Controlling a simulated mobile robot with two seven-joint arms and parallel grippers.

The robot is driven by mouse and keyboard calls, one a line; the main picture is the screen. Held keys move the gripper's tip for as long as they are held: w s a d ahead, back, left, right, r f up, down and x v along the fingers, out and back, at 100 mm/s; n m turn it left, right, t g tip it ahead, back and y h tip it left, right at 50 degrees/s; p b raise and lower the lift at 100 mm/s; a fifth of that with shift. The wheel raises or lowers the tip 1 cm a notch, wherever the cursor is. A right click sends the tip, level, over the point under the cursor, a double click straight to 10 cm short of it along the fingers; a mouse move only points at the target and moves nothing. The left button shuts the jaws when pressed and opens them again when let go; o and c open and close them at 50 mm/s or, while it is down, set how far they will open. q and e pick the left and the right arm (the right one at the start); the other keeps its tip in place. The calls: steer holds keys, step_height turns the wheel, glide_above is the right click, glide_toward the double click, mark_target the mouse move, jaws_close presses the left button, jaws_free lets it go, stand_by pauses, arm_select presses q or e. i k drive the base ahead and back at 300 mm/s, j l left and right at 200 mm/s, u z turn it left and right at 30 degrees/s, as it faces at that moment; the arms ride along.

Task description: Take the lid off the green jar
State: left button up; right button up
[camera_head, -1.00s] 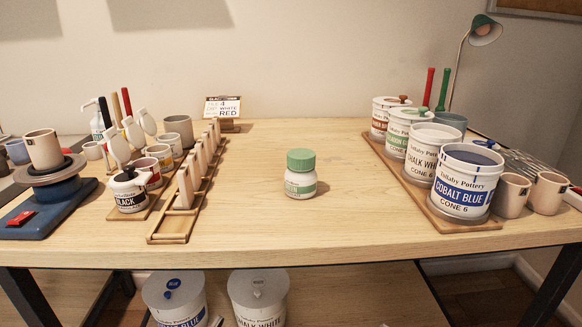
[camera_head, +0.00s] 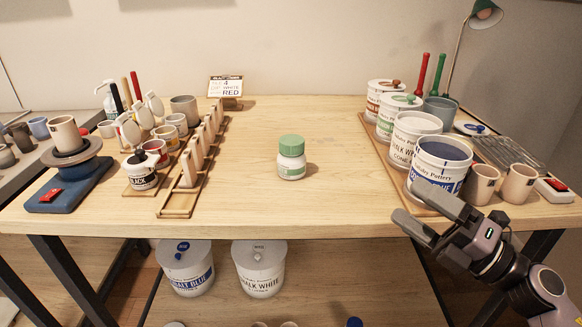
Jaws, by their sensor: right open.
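A small white jar (camera_head: 291,165) with a green screw-type lid (camera_head: 291,145) stands upright in the middle of the table. The lid sits on the jar. A white tub with a green band and a green-knobbed lid (camera_head: 400,101) stands in the row at the right, also covered. My right gripper (camera_head: 409,203) is at the table's front right edge, in front of the cobalt blue tub (camera_head: 437,176). It is open and empty, apart from both the jar and the green-banded tub. My left gripper is not in view.
Several glaze tubs stand on a wooden board (camera_head: 395,168) at the right, with two mugs (camera_head: 481,184) beside them. A wooden rack (camera_head: 178,204), small pots and a banding wheel (camera_head: 72,160) fill the left. The table around the small jar is clear.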

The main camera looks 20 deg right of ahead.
mark_target(289, 167)
steer(key=i+j, duration=0.65)
steer(key=i, duration=0.25)
